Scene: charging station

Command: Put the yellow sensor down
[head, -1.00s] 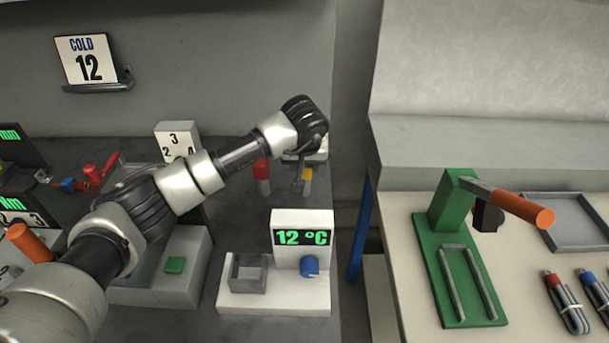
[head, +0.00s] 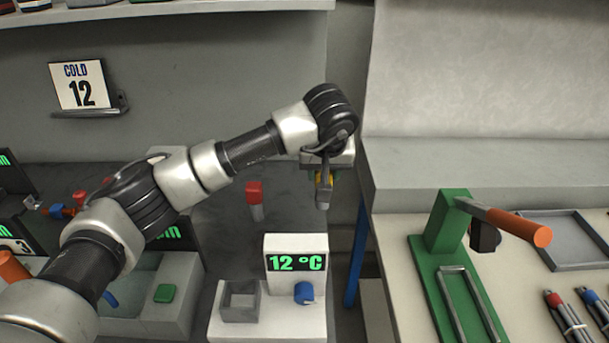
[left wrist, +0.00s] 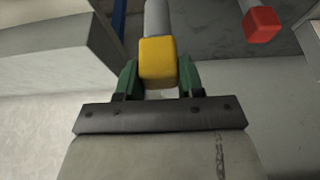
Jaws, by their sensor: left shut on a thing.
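The yellow sensor has a yellow block head and a grey stem. In the left wrist view the yellow sensor (left wrist: 158,60) sits between the green fingers of my left gripper (left wrist: 158,78), which is shut on its head. In the head view the left gripper (head: 322,178) hangs near the right end of the grey bench, with a little of the yellow sensor (head: 318,179) showing and the rest partly covered by the gripper. The sensor is held up in the air, stem pointing down. My right gripper is not in view.
A red-headed sensor (head: 255,198) stands on the bench left of the gripper. A white unit (head: 296,255) reading 12 °C, with a grey square cup (head: 240,300) and blue knob, is in front. A green lever press (head: 440,235) stands on the right table, across a gap.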

